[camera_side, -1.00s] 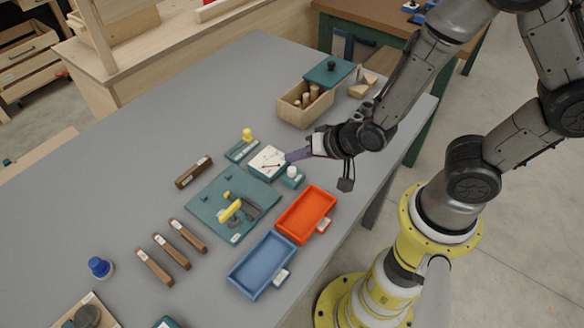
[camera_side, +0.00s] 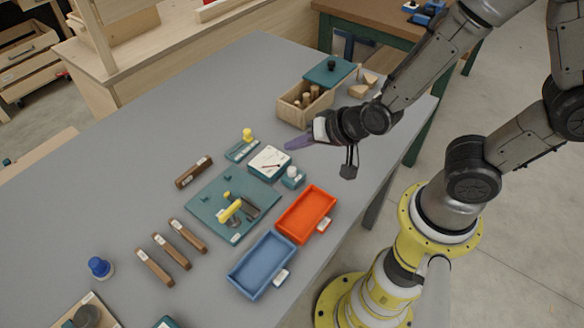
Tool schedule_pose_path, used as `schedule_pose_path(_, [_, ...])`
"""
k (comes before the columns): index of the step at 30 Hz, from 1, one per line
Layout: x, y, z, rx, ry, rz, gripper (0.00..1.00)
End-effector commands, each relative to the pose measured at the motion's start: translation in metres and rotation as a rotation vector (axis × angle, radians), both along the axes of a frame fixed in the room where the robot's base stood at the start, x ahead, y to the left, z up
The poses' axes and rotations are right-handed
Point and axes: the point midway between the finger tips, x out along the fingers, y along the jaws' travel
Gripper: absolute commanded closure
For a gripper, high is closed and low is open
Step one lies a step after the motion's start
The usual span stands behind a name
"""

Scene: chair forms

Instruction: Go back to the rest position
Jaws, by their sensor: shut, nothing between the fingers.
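My gripper (camera_side: 290,143) is at the end of my arm, above the grey table (camera_side: 120,160), with its purple fingers pointing left. It is shut and empty. It hangs just above and to the right of a small white-topped box (camera_side: 269,161), apart from it as far as I can tell. The box has a thin dark and red mark or stick on its top. A small teal holder with a white knob (camera_side: 292,176) stands just below the gripper in the picture.
A wooden box (camera_side: 303,105) with pegs stands behind my gripper, its teal lid (camera_side: 331,71) beside it. An orange tray (camera_side: 306,213), a blue tray (camera_side: 262,265) and a teal board (camera_side: 232,203) with a yellow-handled clamp lie in front. The table's left part is mostly clear.

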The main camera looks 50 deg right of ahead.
Motion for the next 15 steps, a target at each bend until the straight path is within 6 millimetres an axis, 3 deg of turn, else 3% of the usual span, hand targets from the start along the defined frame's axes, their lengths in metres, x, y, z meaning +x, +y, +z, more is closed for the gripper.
schedule_pose_path(4, [0.001, -0.003, 0.001, 0.000, -0.003, -0.010, 1.00])
schedule_pose_path(7, [0.012, -0.010, 0.023, 0.017, -0.060, -0.039, 1.00])
schedule_pose_path(11, [0.027, -0.023, 0.091, 0.039, -0.184, -0.059, 1.00])
schedule_pose_path(15, [0.007, -0.035, 0.155, -0.039, -0.209, 0.027, 1.00])
